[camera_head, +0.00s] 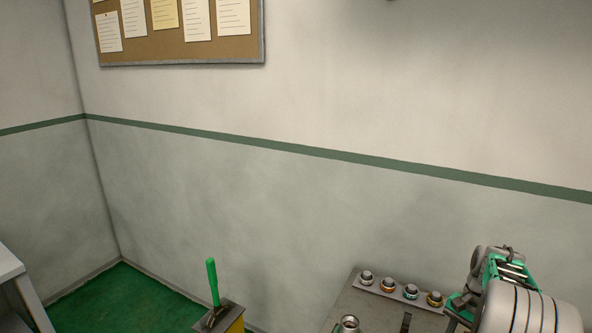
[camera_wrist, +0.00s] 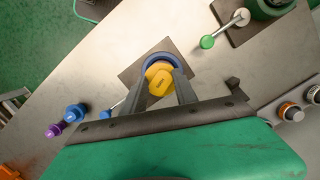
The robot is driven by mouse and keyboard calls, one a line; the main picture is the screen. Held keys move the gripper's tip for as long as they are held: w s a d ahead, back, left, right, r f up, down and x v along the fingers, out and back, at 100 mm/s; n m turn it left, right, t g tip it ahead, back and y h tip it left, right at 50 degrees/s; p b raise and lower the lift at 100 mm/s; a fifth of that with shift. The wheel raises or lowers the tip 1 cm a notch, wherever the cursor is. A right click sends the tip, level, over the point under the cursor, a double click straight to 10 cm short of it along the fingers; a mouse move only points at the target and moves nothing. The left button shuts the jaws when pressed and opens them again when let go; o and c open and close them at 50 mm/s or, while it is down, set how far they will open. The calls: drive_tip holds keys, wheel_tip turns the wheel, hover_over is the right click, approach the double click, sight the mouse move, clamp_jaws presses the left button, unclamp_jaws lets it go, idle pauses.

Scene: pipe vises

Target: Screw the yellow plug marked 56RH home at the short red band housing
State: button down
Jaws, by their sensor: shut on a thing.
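In the wrist view, my gripper (camera_wrist: 161,76) is shut on a yellow plug (camera_wrist: 158,84), which sits between the two grey fingers. A slot-like mark shows on the plug's face, but I cannot read any lettering. A blue ring (camera_wrist: 161,57) shows just beyond the plug, over a dark square plate (camera_wrist: 130,75). The plug overlaps the ring in the picture; I cannot tell whether it is inside it or only above it. No red band housing is identifiable in either view. In the head view the fingertips and the plug are hidden.
The head view shows a strip (camera_head: 400,291) with several colour-banded fittings, and a silver cylinder (camera_head: 347,324). In the wrist view, a green ball-ended handle (camera_wrist: 207,42) stands at upper right, and blue (camera_wrist: 75,112) and purple (camera_wrist: 54,130) knobs lie left.

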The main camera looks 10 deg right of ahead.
drive_tip(key=m+p, duration=0.3)
drive_tip(key=p, duration=0.1)
drive_tip(key=shift+r+t+y, duration=0.25)
drive_tip(key=shift+t+y, duration=0.05)
drive_tip(key=m+p, duration=0.2)
drive_tip(key=m, duration=0.1)
drive_tip(key=shift+t, duration=0.3)
drive_tip(key=shift+f+m, duration=0.3)
drive_tip(key=shift+m, duration=0.4)
drive_tip(key=shift+m, duration=0.3)
